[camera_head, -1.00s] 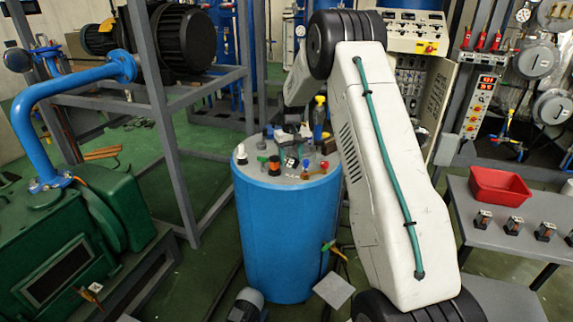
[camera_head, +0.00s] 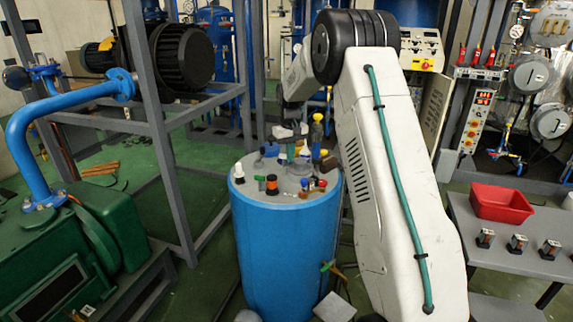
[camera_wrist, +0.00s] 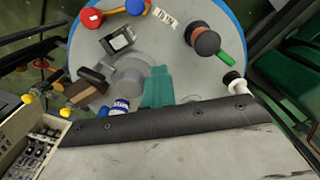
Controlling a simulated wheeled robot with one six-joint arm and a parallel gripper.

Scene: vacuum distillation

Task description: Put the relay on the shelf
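A small black box with a silvery face, looking like the relay (camera_wrist: 117,40), lies on the drum top in the wrist view. It is hard to pick out in the head view. My gripper (camera_head: 290,132) is over the back of the blue drum in the head view, partly hidden by its own wrist. A teal piece (camera_wrist: 158,88), perhaps a gripper finger, shows beside the relay, apart from it. The finger opening cannot be made out. A grey table-like shelf (camera_head: 467,222) stands at the right, with several similar small boxes (camera_head: 517,243) in a row.
The blue drum (camera_head: 285,250) is crowded: an orange-and-black jar (camera_head: 271,184), a white-and-black piece (camera_head: 239,172) and other small parts. A red bin (camera_head: 500,205) sits on the shelf. Grey framing (camera_head: 160,130) and green machinery (camera_head: 110,240) stand at the left.

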